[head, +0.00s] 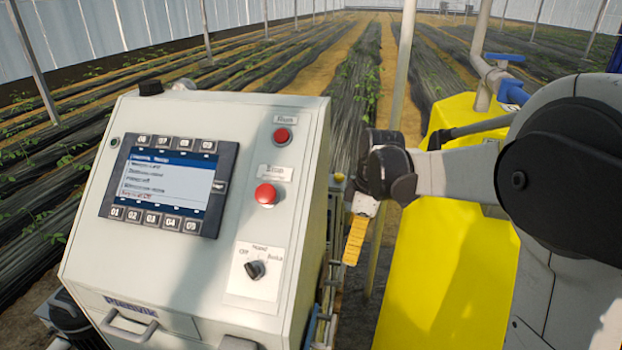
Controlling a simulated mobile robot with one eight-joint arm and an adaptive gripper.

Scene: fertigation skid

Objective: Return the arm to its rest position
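My arm (470,170) reaches in from the right edge and extends leftward over the yellow tank. Its dark far end (385,168) is in the gap between the control cabinet and the tank. I cannot make out gripper fingers there, nor whether they are open or shut. A narrow orange-yellow piece (355,240) with a pale top hangs just below the dark end. I cannot tell whether it is joined to my arm or belongs to the skid behind.
A pale control cabinet (190,260) stands close on the left, with a lit screen (165,185), two red buttons (266,194) and a black selector knob (255,269). The yellow tank (440,290) and a pipe with blue valve handles (510,92) are on the right. A thin post (402,75) rises behind.

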